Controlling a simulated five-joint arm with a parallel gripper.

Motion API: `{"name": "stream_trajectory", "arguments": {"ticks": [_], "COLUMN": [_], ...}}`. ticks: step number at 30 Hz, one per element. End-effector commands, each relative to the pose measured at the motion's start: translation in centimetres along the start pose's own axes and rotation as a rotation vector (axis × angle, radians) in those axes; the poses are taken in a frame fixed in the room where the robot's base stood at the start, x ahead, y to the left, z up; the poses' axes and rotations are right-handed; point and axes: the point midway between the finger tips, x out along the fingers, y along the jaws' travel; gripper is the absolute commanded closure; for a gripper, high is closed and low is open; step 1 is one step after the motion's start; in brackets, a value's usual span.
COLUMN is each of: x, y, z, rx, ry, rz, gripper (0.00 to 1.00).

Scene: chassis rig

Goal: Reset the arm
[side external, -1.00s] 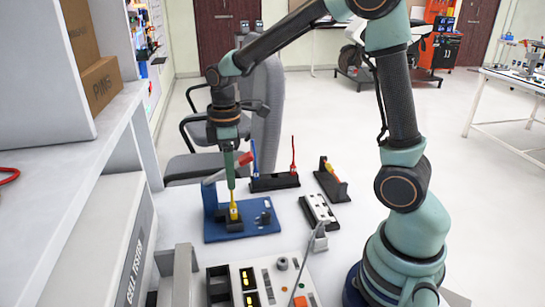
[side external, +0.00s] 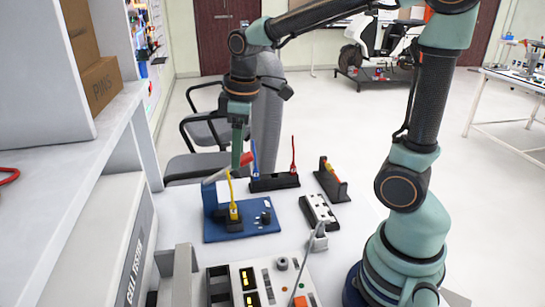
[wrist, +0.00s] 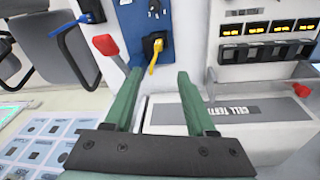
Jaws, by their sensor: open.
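My gripper (side external: 236,162) hangs pointing down above the blue fixture (side external: 262,229). In the wrist view its two green fingers (wrist: 160,74) are apart with nothing between them. A yellow plug with its lead (side external: 233,208) stands upright in a black socket on the blue fixture, below and apart from the fingers; it also shows in the wrist view (wrist: 154,56). The red-handled lever (side external: 246,158) is raised beside the fingers in the side view; its red handle (wrist: 105,45) is left of the fingers in the wrist view.
A black holder (side external: 275,183) with a blue and a red lead stands behind the fixture. Another dark holder (side external: 331,184) and a white socket strip (side external: 319,212) are to the right. A control panel (side external: 270,280) is in front, and the cell tester (side external: 138,262) stands left.

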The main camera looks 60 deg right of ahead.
Motion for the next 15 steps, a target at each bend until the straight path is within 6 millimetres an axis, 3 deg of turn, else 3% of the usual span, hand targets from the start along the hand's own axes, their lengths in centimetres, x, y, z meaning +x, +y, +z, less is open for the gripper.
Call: {"name": "stream_trajectory", "arguments": {"ticks": [6,15], "x": [-2.9,-4.0], "y": [-1.9,-3.7], "z": [2.7,5.2], "rx": [0.249,0.501], "ry": [0.15,0.31], "rz": [0.068,0.093], "gripper": [0.44,0.44]}}
